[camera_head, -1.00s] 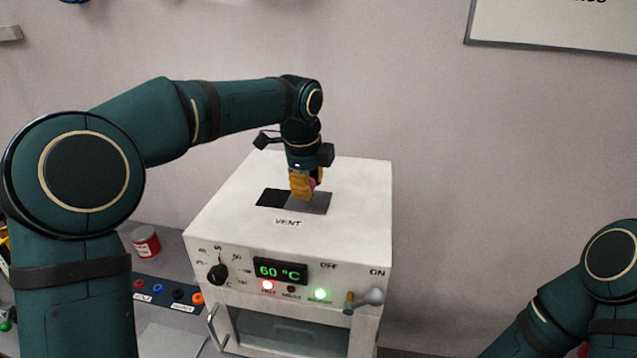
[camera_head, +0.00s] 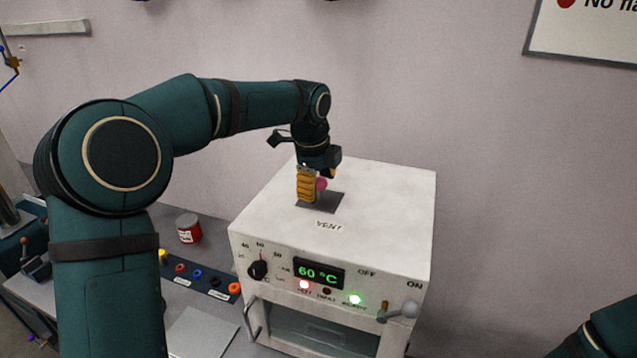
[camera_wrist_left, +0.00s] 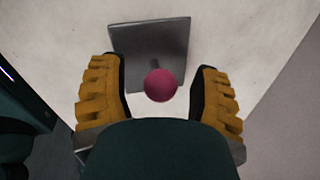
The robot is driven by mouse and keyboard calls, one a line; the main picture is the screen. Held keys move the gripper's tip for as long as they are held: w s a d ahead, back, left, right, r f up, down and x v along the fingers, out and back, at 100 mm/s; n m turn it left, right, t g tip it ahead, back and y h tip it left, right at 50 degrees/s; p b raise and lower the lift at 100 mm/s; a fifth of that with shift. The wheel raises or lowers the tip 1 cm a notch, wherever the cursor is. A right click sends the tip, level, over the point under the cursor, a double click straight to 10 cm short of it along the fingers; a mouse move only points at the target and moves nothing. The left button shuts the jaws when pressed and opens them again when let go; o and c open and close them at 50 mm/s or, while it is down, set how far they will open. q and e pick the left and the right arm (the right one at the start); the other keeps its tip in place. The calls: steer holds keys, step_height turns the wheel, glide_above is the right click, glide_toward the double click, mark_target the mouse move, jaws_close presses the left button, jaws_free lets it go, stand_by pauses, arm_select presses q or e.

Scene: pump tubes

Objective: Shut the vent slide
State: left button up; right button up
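The vent slide (camera_head: 322,204) is a grey plate on top of the white oven, behind the VENT label. No dark opening shows beside it in the head view, though my gripper covers part of its far side. Its pink round knob (camera_head: 321,184) stands up on a short stem. My left gripper (camera_head: 318,188) points down over the slide. In the left wrist view the knob (camera_wrist_left: 160,86) sits between the two yellow-backed fingers, with a clear gap on both sides, so the gripper is open. My right gripper is out of view.
The white oven (camera_head: 390,215) has a dial (camera_head: 258,270), a 60 °C display (camera_head: 318,273) and a lever (camera_head: 402,311) on its front. A red-labelled jar (camera_head: 189,230) and a socket strip (camera_head: 200,280) lie to the left. The oven top's right side is clear.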

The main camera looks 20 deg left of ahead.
mark_target(312, 204)
arm_select(q)
step_height(312, 204, up, 12)
steer(key=s, duration=0.2)
steer(key=shift+s+a, duration=0.15)
steer(key=shift+a, duration=0.05)
steer(key=shift+f, duration=0.15)
stand_by(0.4)
